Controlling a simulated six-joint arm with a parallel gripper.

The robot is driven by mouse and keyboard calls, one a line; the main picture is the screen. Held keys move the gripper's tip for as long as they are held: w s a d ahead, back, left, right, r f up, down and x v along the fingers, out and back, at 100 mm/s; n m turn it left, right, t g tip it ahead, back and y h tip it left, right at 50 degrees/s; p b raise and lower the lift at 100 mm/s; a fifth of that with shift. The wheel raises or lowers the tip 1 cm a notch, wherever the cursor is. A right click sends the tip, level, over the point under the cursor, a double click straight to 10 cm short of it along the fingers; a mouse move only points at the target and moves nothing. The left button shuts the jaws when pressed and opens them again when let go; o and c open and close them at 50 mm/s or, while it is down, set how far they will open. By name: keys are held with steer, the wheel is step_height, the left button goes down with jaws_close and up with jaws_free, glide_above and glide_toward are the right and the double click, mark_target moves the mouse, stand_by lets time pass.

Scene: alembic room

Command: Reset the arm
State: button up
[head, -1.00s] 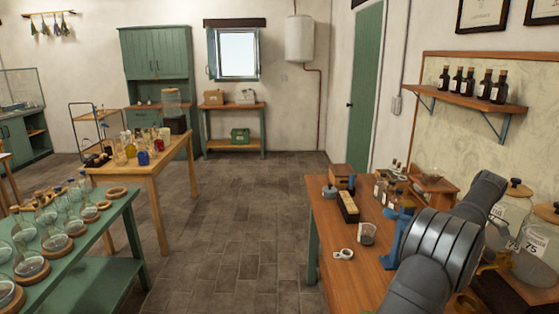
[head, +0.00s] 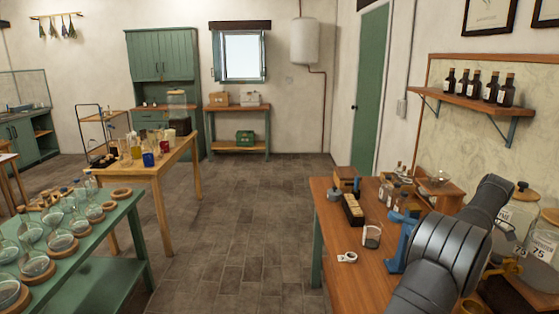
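My arm shows at the lower right of the head view as dark grey, rounded links. It stands over the right end of the wooden workbench (head: 335,225), in front of several large glass jars. My gripper is not clearly seen; the arm's far end is hidden by its own links or lies among the jars. I cannot tell whether it holds anything.
A blue stand (head: 402,243), a small glass beaker (head: 372,237) and a white roll (head: 347,257) are on the bench near my arm. Labelled jars (head: 538,250) stand close on its right. A shelf of dark bottles (head: 470,98) hangs above. The tiled floor (head: 240,230) is clear.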

steer(key=shift+n, duration=0.5)
steer(key=v, duration=0.2)
steer(key=a+v, duration=0.1)
steer(key=v, duration=0.4)
steer(key=shift+w+a+r, duration=0.25)
steer(key=shift+a, duration=0.05)
steer(key=x, duration=0.2)
steer(key=d+x, duration=0.1)
steer(key=x, duration=0.4)
steer(key=shift+s+d+f, duration=0.25)
steer(key=shift+s+f, duration=0.05)
steer(key=shift+f, duration=0.15)
steer(key=shift+r+m, duration=0.25)
steer(key=shift+m, duration=0.45)
steer(key=m+t, duration=0.1)
steer(key=m, duration=0.4)
steer(key=shift+m+h, duration=0.4)
steer(key=m, duration=0.3)
steer(key=shift+t+h, duration=0.3)
steer(key=shift+t, duration=0.1)
steer(key=m+h, duration=0.1)
steer(key=m, duration=0.4)
steer(key=v, duration=0.2)
steer(key=w+v, duration=0.1)
steer(key=v, duration=0.2)
steer(key=w+v, duration=0.1)
steer(key=v, duration=0.2)
steer(key=shift+r, duration=0.45)
